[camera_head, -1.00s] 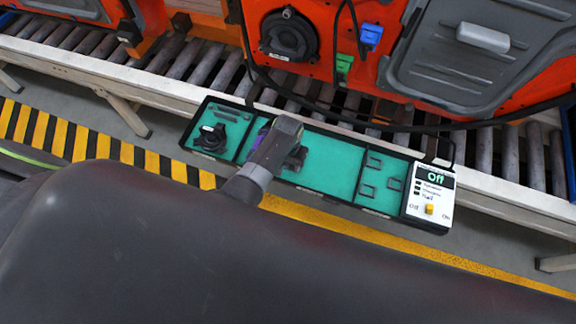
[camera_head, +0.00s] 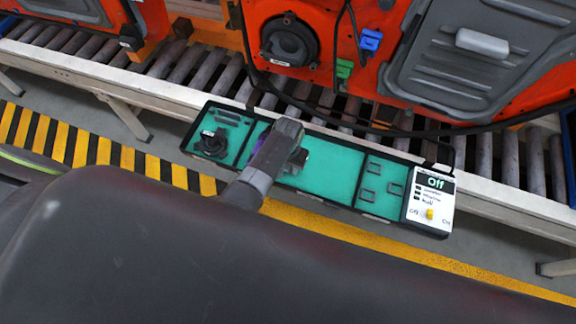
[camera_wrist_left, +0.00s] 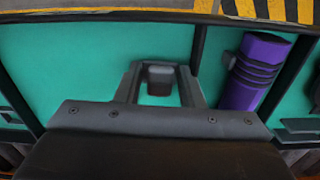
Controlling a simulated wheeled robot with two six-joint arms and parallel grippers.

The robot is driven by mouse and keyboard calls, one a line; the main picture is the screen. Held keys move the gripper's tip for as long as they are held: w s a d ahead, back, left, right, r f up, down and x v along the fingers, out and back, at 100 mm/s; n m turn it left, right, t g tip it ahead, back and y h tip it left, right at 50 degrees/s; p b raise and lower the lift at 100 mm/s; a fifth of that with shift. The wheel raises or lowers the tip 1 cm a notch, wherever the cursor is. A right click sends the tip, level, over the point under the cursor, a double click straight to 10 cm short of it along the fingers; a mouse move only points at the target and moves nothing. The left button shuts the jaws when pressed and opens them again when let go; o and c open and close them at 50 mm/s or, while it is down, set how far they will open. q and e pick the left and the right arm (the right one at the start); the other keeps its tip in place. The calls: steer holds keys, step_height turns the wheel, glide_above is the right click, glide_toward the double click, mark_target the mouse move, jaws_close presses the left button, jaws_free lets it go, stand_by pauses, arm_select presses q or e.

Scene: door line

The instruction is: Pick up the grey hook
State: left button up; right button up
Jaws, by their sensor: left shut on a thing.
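The grey hook (camera_wrist_left: 160,75) shows in the left wrist view as a small dark grey piece between my fingertips, above the teal tray floor. My left gripper (camera_wrist_left: 160,82) is shut on it. Its lower part is hidden by the gripper body. In the head view my left gripper (camera_head: 290,152) is over the middle compartment of the teal tray (camera_head: 335,170), and the hook is hard to make out there. A purple cylinder (camera_wrist_left: 253,72) lies right of the gripper in the wrist view. My right gripper is not in view.
The tray's left compartment holds a black round part (camera_head: 212,143); the right one holds several small dark clips (camera_head: 367,194). A white control box (camera_head: 431,200) reading "Off" sits at its right end. Behind are the roller conveyor (camera_head: 190,65) and orange door panels (camera_head: 425,75).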

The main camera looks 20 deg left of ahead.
arm_select(q)
step_height(320, 180, up, 9)
steer(key=shift+f, duration=0.1)
stand_by(0.3)
